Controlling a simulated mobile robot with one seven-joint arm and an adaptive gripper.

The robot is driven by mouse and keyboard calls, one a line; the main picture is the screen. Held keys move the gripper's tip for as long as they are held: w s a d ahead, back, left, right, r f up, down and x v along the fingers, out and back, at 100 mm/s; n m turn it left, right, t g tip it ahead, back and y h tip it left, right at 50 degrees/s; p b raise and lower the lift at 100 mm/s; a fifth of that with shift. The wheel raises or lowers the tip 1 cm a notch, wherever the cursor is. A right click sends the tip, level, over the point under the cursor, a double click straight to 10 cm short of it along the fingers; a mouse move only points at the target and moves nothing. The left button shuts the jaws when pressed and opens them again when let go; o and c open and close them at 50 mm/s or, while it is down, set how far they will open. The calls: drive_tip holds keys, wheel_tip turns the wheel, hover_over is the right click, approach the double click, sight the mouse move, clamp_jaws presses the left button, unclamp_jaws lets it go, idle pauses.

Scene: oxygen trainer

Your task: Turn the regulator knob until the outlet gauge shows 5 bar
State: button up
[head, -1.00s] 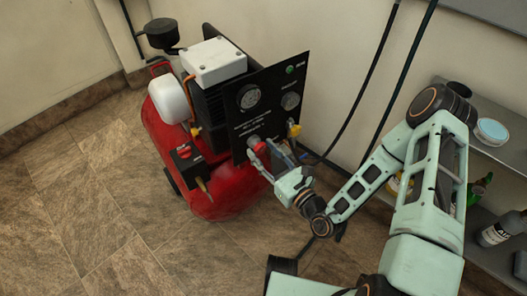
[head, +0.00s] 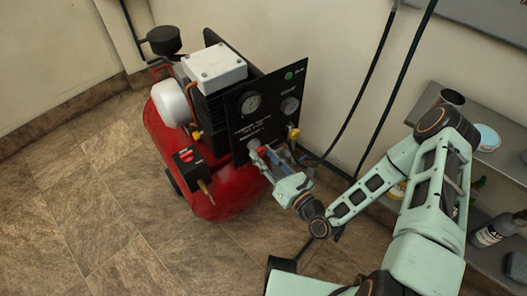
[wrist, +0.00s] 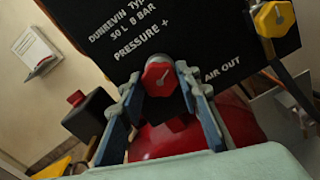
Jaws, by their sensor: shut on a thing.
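The red regulator knob (wrist: 158,78) sits low on the black panel (wrist: 225,42), below the words "PRESSURE +". In the head view the knob (head: 261,150) is partly covered by my gripper (head: 270,158). In the wrist view the fingers of my gripper (wrist: 160,84) stand on both sides of the knob and are shut on it. A round gauge (head: 290,105) is at the panel's upper right, and another gauge (head: 250,103) is to its left. Both are too small to read. A green spot (head: 289,76) is above them.
The panel belongs to a red compressor tank (head: 215,195) on the tiled floor. A yellow valve handle (head: 293,133) is right of the knob, also in the wrist view (wrist: 273,19). A black switch box (head: 187,160) is at left. Shelves (head: 485,140) stand at right.

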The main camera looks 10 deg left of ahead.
drive_tip(key=m+p, duration=0.3)
drive_tip(key=m, duration=0.2)
drive_tip(key=shift+r+m, duration=0.1)
drive_tip(key=shift+m, duration=0.2)
drive_tip(key=m+p, duration=0.1)
drive_tip(key=m, duration=0.4)
drive_tip(key=shift+p, duration=0.4)
drive_tip(key=m, duration=0.5)
drive_tip(key=shift+m+p, duration=0.3)
drive_tip(key=shift+m, duration=0.1)
drive_tip(key=m, duration=0.5)
drive_tip(key=o, duration=1.2)
drive_tip(key=shift+c, duration=0.2)
